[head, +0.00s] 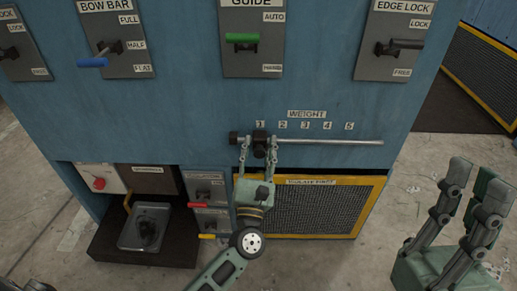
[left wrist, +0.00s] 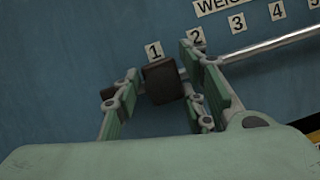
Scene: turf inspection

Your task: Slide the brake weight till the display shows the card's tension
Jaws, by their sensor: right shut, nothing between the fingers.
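The brake weight is a dark block (head: 259,141) on a horizontal steel rod (head: 330,142), near the rod's left end and below the label 1. In the left wrist view the weight (left wrist: 162,82) sits between my left gripper's fingers. My left gripper (head: 258,152) is open around it, one finger on each side. The right finger is close to the block, and a gap shows at the left one; contact is unclear. My right gripper (head: 468,180) is shut and empty, off the panel at the right. I see neither the tension display nor the card.
A WEIGHT scale (head: 306,114) numbered 1 to 5 runs above the rod, which is clear to the right. A dark mount (head: 234,137) holds its left end. Levers with blue (head: 93,62) and green (head: 242,38) handles are above. A yellow-framed mesh guard (head: 320,205) is below.

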